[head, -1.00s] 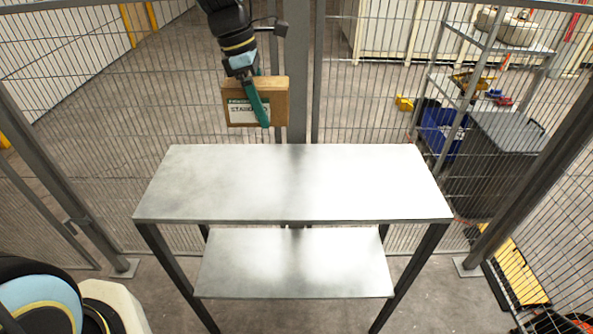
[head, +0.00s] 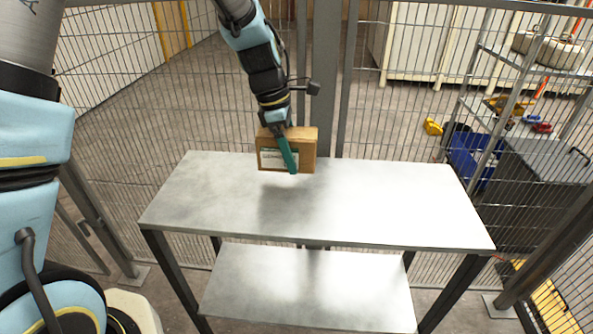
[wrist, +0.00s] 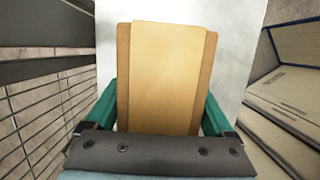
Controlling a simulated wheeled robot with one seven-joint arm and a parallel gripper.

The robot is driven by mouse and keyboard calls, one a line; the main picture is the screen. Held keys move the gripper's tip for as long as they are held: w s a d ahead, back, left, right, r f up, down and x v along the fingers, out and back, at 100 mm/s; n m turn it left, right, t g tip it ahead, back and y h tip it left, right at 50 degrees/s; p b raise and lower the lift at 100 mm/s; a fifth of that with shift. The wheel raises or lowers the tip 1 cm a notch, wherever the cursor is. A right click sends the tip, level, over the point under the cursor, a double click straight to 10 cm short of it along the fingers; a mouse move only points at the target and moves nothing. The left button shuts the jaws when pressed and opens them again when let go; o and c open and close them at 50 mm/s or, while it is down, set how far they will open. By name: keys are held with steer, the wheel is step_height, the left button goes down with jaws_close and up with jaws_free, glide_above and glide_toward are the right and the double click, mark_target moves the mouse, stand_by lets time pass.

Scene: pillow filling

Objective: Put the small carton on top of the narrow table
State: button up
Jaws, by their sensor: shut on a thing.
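The small carton (head: 306,151) is a brown cardboard box with a white label and green print. My gripper (head: 288,153) has its green fingers shut on it. The carton is held above the back middle of the narrow table (head: 400,205), with a shadow on the top under it. The table has a bare grey metal top and a lower shelf (head: 310,285). In the wrist view the carton (wrist: 167,75) fills the space between the green fingers (wrist: 160,108), with the pale tabletop (wrist: 238,40) beyond it. The exact gap below the carton is hard to tell.
A wire mesh fence (head: 400,110) with a grey post stands close behind the table. Beyond it at the right are a shelf rack, a blue bin (head: 470,160) and a grey container. The rest of the tabletop is clear.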

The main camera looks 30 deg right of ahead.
mark_target(293, 181)
steer(key=shift+f+p, duration=0.45)
steer(key=shift+f, duration=1.95)
steer(key=shift+f, duration=0.15)
steer(key=o, duration=1.3)
steer(key=shift+c, duration=0.2)
steer(key=b+v, duration=0.2)
steer(key=v, duration=1)
